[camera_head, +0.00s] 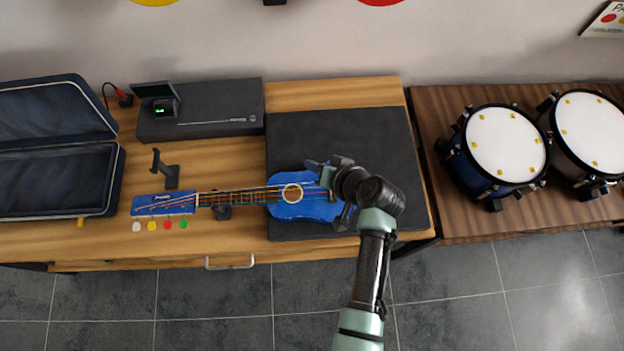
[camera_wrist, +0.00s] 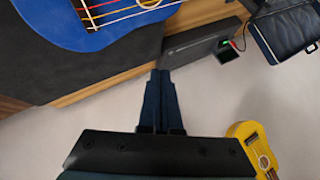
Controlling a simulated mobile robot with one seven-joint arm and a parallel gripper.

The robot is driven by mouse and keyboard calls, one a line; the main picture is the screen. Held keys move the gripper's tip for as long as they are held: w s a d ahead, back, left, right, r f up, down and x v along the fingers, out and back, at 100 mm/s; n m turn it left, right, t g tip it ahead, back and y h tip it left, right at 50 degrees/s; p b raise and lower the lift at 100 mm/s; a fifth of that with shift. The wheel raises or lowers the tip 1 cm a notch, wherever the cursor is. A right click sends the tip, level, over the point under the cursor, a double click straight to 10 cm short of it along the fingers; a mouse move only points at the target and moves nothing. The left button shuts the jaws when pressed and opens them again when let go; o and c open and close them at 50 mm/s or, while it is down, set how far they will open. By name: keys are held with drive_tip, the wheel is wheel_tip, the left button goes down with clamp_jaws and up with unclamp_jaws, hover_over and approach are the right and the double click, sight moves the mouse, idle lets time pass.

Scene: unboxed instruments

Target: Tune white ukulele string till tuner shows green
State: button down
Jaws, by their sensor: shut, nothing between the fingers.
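A blue ukulele (camera_head: 310,211) lies with its body on a dark mat and its headstock (camera_head: 165,203) to the left. Its neck lies across a small black stand. White (camera_head: 137,227), yellow (camera_head: 152,226), red (camera_head: 168,225) and green (camera_head: 183,223) pegs line the near side of the headstock. A black tuner (camera_head: 160,100) with a small lit green readout stands at the back left; its reading is too small to tell. My gripper (camera_head: 312,166) is above the ukulele body, far right of the pegs. In the wrist view my gripper (camera_wrist: 162,80) is shut and empty.
A dark box (camera_head: 225,120) lies behind the neck, and a black upright holder (camera_head: 166,170) stands behind the headstock. An open case (camera_head: 60,180) fills the left end. Drums (camera_head: 506,145) stand on the right table. A yellow ukulele (camera_wrist: 255,150) shows in the wrist view.

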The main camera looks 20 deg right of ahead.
sight(314, 188)
drive_tip(key=shift+f+b, duration=3.55)
drive_tip(key=shift+f, duration=0.7)
drive_tip(key=shift+f+b, duration=0.4)
drive_tip(key=shift+f, duration=0.05)
drive_tip(key=shift+f+b, duration=0.3)
drive_tip(key=shift+r, duration=0.1)
drive_tip(key=shift+r+p, duration=0.65)
drive_tip(key=shift+r, duration=0.1)
wheel_tip(314, 188, up, 5)
drive_tip(key=p, duration=0.4)
idle(0.8)
